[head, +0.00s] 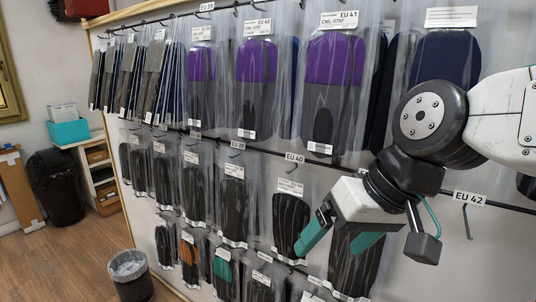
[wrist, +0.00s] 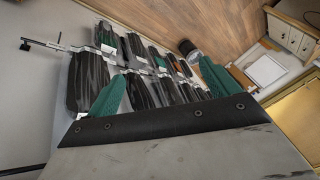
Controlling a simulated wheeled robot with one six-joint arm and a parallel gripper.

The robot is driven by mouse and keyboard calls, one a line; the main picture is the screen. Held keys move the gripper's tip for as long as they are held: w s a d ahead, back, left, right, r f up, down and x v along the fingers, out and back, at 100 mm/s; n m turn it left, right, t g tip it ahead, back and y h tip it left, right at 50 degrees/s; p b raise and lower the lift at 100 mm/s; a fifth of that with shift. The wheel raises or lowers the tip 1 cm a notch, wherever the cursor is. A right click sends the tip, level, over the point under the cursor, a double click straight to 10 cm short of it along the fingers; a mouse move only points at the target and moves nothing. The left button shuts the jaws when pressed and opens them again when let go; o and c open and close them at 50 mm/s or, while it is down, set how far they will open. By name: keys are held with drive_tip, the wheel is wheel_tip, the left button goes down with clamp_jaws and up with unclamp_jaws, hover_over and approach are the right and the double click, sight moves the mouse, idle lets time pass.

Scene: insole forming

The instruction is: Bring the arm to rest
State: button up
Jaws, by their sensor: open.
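My gripper (head: 338,240) is at the right of the head view, in front of the wall rack, with its two teal fingers apart and nothing between them. In the wrist view my gripper (wrist: 160,88) also shows its two green fingers spread wide and empty. My arm reaches in from the right edge of the head view and bends down to the gripper. The gripper hides part of the bagged insoles behind it. Whether a finger touches a bag, I cannot tell.
Bagged insoles hang in rows on the wall, including purple ones (head: 256,62) above and black ones (head: 234,205) below. An empty hook (head: 467,222) is under the EU 42 label. A waste bin (head: 130,272) and a black bin (head: 55,185) stand on the open wooden floor at left.

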drive_tip(key=s+d+f+m+h, duration=0.1)
drive_tip(key=s+d, duration=0.3)
drive_tip(key=d, duration=0.4)
drive_tip(key=s+d+f+m+g+h, duration=0.1)
drive_tip(key=s+d+f+m+h, duration=0.1)
drive_tip(key=d, duration=0.6)
drive_tip(key=shift+s+d+f+g+h, duration=0.3)
drive_tip(key=shift+s+f+h, duration=0.5)
drive_tip(key=shift+s+f, duration=0.4)
